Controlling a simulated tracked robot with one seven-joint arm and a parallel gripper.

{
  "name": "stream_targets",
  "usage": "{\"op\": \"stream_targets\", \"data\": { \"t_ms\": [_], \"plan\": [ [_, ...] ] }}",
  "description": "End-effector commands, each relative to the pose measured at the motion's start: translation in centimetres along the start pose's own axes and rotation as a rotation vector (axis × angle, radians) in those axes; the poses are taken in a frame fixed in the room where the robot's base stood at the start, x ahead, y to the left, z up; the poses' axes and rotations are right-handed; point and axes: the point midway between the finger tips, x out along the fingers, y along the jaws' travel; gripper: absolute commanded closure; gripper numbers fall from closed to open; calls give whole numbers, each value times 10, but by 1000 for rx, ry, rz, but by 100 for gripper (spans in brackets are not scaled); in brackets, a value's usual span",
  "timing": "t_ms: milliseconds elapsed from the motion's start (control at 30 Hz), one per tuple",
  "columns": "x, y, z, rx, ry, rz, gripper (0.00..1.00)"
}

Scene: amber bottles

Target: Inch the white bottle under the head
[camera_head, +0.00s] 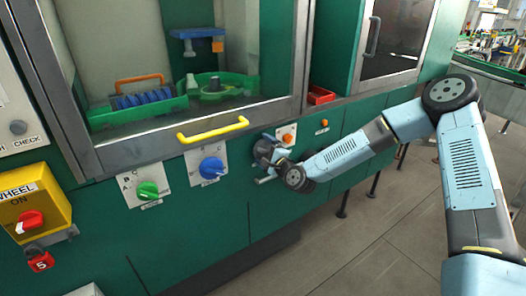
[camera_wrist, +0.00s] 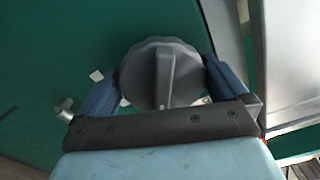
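A small pale bottle-like shape (camera_head: 191,82) stands behind the glass, at the green round part of the machine. It is too small and hazy for me to be sure it is the white bottle. A blue fixture with an orange block, perhaps the head (camera_head: 203,38), hangs above and to the right of it. My gripper (camera_head: 268,158) is outside the glass at the green front panel, right of the blue knob. In the wrist view, the two blue fingers of my gripper (camera_wrist: 163,82) lie on either side of a grey knob (camera_wrist: 163,72). I cannot tell whether they press on it.
A yellow handle (camera_head: 212,130) crosses the window's lower frame. A green knob (camera_head: 148,190) and a blue knob (camera_head: 211,167) sit left of my gripper. An orange button (camera_head: 287,138) is close above it. A yellow switch box (camera_head: 32,212) is at far left. The floor at right is open.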

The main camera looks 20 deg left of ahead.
Motion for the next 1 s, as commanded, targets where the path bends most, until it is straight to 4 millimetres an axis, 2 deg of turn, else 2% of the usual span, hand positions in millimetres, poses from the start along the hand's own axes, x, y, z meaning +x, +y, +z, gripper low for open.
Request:
{"op": "stream_targets", "data": {
  "t_ms": [233,367,800,1000],
  "plan": [
    [-4,1,2,1,-3,3,0],
    [-19,1,1,1,-3,3,0],
    [-102,1,0,2,0,2,0],
    [-128,1,-1,1,0,0,0]
  ]
}}
